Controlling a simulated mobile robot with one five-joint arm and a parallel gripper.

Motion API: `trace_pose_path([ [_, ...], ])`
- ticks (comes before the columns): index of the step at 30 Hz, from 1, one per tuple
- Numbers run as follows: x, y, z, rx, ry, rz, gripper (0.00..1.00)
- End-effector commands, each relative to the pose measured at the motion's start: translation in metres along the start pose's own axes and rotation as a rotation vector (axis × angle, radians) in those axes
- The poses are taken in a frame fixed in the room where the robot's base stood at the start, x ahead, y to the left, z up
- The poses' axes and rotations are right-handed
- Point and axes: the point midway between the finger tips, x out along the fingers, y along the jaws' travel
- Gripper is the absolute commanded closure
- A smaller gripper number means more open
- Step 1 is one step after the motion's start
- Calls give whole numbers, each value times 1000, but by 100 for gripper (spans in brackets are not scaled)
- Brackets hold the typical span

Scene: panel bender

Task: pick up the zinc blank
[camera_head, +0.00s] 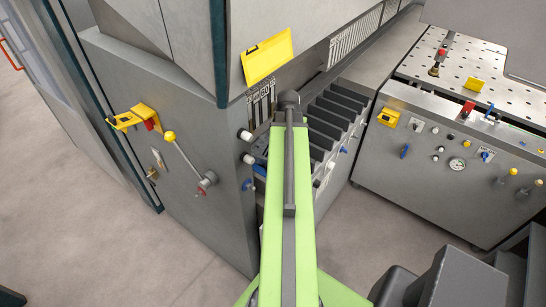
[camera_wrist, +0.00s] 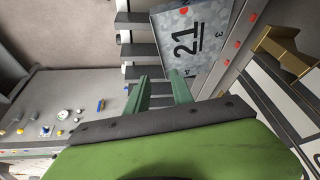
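A grey, speckled sheet that looks like the zinc blank (camera_wrist: 206,56) shows in the wrist view, marked with a black "21" and a red spot at its top edge. It lies against a rack of dark slats (camera_wrist: 137,51). My gripper (camera_wrist: 162,82) has two green fingers, spread apart with a gap between them and nothing visible held. The fingertips are at the sheet's lower edge in the picture; I cannot tell whether they touch it. In the head view my green arm reaches toward the slatted rack (camera_head: 335,115); the fingers and the sheet are hidden there.
In the head view a tall grey cabinet (camera_head: 200,130) with a yellow-knobbed lever (camera_head: 185,152) stands left of my arm. A grey machine with a perforated top (camera_head: 475,70) and a front control panel (camera_head: 450,165) stands right. Bare floor (camera_head: 80,220) lies at lower left.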

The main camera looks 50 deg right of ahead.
Motion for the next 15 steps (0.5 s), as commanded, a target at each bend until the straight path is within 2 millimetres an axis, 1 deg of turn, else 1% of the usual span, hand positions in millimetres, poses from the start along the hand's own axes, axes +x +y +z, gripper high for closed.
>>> trace_pose_path([
  [1, 23, 0, 3, 0, 0, 0, 72],
  [9, 81, -1, 3, -1, 0, 0, 72],
  [12, 89, -1, 2, -2, 0, 0, 72],
  [15, 88, -1, 1, -2, 0, -1, 72],
])
